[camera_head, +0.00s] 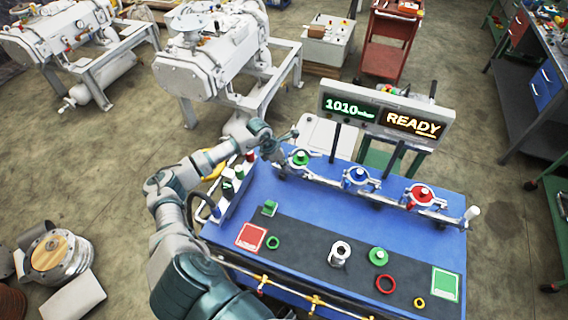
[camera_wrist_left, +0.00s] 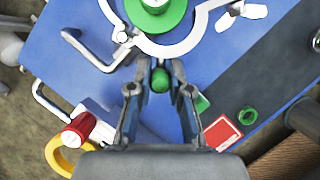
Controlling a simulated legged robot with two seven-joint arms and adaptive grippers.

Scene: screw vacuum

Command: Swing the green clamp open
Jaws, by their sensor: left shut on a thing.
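The green clamp (camera_head: 300,158) is a silvery ring around a green cap, at the left end of a row of three clamps on the blue bench. In the left wrist view its ring (camera_wrist_left: 190,42) encircles the green cap (camera_wrist_left: 152,14) at the top. My left gripper (camera_head: 277,150) reaches to the left side of this clamp. In the wrist view its two fingers (camera_wrist_left: 160,72) are closed about a small green knob (camera_wrist_left: 160,82), just outside the ring. The knob is hidden by the gripper in the head view. My right gripper does not show.
The blue-capped clamp (camera_head: 360,177) and red-capped clamp (camera_head: 421,194) stand to the right along the same pipe. A display (camera_head: 386,113) reading READY stands behind. Loose rings, a green part (camera_head: 379,256) and a metal fitting (camera_head: 340,253) lie on the dark mat in front.

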